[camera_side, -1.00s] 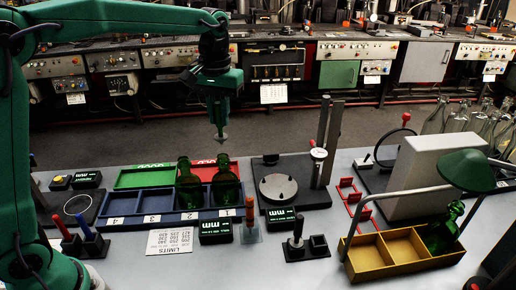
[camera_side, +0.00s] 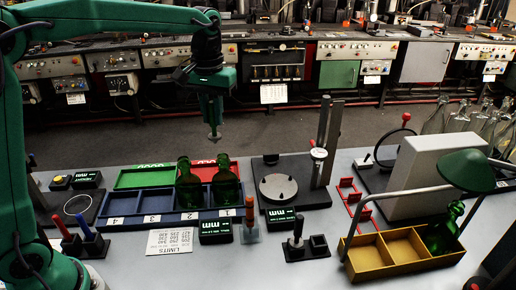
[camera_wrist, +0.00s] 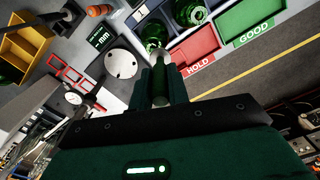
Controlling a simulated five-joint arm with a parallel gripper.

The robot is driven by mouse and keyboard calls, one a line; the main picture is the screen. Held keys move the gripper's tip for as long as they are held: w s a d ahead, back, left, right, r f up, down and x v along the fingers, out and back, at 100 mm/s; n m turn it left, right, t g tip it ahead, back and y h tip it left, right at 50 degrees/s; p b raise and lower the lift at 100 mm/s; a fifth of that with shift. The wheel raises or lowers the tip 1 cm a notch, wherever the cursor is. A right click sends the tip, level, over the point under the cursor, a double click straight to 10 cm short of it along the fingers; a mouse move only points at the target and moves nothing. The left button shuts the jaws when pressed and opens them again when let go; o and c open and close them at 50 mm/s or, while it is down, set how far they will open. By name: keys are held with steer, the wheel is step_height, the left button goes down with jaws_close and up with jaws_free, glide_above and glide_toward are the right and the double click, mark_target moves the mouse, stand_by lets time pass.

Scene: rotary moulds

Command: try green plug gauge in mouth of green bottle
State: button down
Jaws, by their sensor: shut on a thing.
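My gripper (camera_side: 213,118) hangs in the air above and behind the blue rack, pointing down. One green bottle (camera_side: 226,188) stands upright in compartment 1 of the blue rack, and another green bottle (camera_side: 188,190) stands in compartment 2. The gauge tip is well clear of both. In the wrist view the gauge tip overlaps the near bottle (camera_wrist: 153,34).
The blue rack (camera_side: 150,208) has empty compartments 3 and 4. Green and red trays (camera_side: 140,178) lie behind it. A dial gauge stand (camera_side: 322,150) rises to the right. Other gauges with red, blue, orange and black handles stand along the front. A lamp (camera_side: 467,170) overhangs the yellow tray (camera_side: 372,262).

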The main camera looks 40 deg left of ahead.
steer(key=s+a, duration=0.6)
steer(key=shift+r, duration=0.45)
steer(key=shift+s+f, duration=0.1)
steer(key=shift+f, duration=0.05)
steer(key=shift+f, duration=1.75)
steer(key=shift+f, duration=1.05)
stand_by(0.9)
steer(key=shift+s+f, duration=0.1)
steer(key=shift+f, duration=0.15)
stand_by(1.6)
steer(key=shift+r, duration=0.2)
steer(key=shift+r, duration=1.3)
steer(key=shift+r, duration=0.1)
